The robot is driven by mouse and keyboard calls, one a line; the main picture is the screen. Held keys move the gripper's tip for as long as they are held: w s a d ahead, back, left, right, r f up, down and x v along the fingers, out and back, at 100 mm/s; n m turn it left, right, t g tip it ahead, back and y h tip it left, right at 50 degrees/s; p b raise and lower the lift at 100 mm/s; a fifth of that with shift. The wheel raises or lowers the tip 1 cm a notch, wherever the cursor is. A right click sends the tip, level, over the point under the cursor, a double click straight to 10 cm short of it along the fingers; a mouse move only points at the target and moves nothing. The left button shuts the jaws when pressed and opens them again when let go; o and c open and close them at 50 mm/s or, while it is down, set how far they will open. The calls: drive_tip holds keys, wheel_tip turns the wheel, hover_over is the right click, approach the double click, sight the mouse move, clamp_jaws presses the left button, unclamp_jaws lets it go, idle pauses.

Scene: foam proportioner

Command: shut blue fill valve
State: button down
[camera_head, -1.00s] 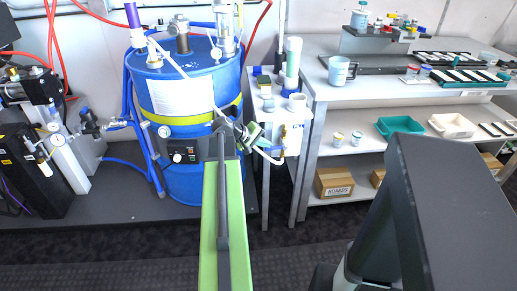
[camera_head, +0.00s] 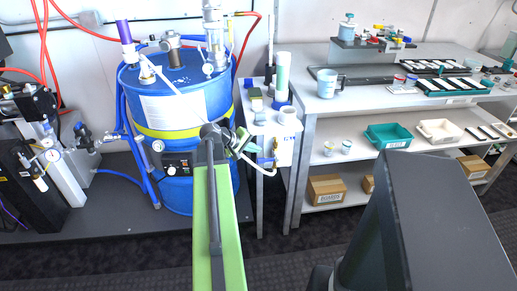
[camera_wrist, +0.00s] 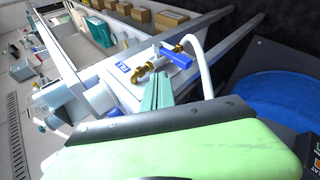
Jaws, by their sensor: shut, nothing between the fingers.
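The blue fill valve has a blue lever (camera_wrist: 176,57) on a brass body (camera_wrist: 150,68), fixed to the white side panel of a small stand. It shows small in the head view (camera_head: 266,162), just right of my gripper. My gripper (camera_wrist: 158,92) has teal fingers, shut and empty. In the wrist view the fingertips lie just below the brass body and lever, and seem apart from them. In the head view my gripper (camera_head: 241,146) is between the blue drum and the stand. Exact depth to the lever is hard to tell.
A white hose (camera_wrist: 205,75) curves from the valve. The blue drum (camera_head: 180,105) with a yellow band stands to the left. The stand (camera_head: 282,135) carries bottles and cups. Grey shelving (camera_head: 308,165) with boxes and trays is at the right.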

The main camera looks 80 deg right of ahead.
drive_tip(key=w+a+r+p, duration=0.2)
drive_tip(key=w+a+r, duration=0.1)
drive_tip(key=w+a, duration=0.2)
drive_tip(key=shift+a+r+p, duration=0.15)
drive_tip(key=shift+r+p, duration=0.1)
drive_tip(key=shift+p, duration=0.05)
drive_tip(key=shift+w, duration=0.1)
